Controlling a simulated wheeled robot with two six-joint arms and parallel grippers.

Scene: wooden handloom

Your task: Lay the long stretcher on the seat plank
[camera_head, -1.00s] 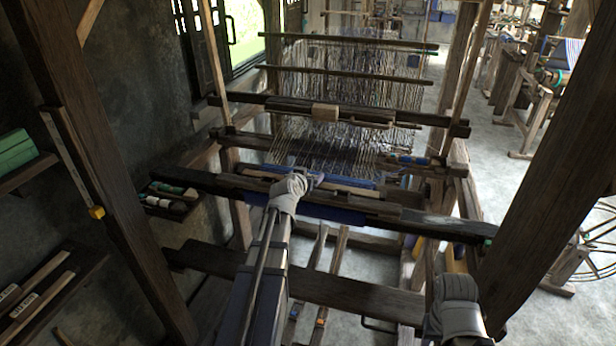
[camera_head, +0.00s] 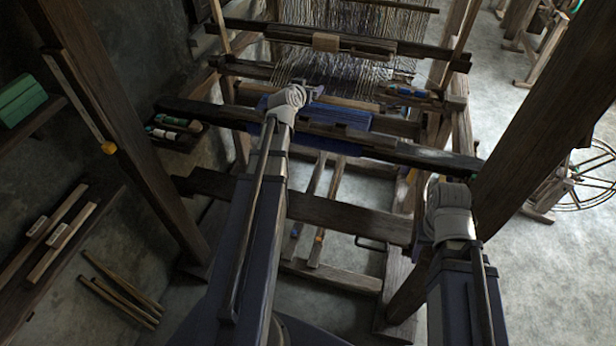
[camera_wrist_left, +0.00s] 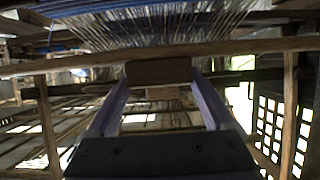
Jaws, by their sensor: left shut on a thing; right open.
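The seat plank (camera_head: 335,216) is a dark board across the front of the loom in the head view. My left gripper (camera_head: 312,93) is beyond it, over the blue cloth at the front beam. In the left wrist view its two purple fingers (camera_wrist_left: 160,85) are shut on a brown wooden block (camera_wrist_left: 158,73). A long pale bar (camera_wrist_left: 230,48) crosses just behind that block; I cannot tell whether they are one piece or whether it is the long stretcher. My right gripper (camera_head: 424,242) is by the plank's right end, mostly hidden by its wrist.
Two pale labelled strips (camera_head: 62,240) lie on a dark shelf at left. Loose sticks (camera_head: 122,290) are on the floor below. A small tray of bobbins (camera_head: 172,128) sits left of the front beam (camera_head: 400,150). A dark post (camera_head: 545,130) stands at right. The seat plank's middle is bare.

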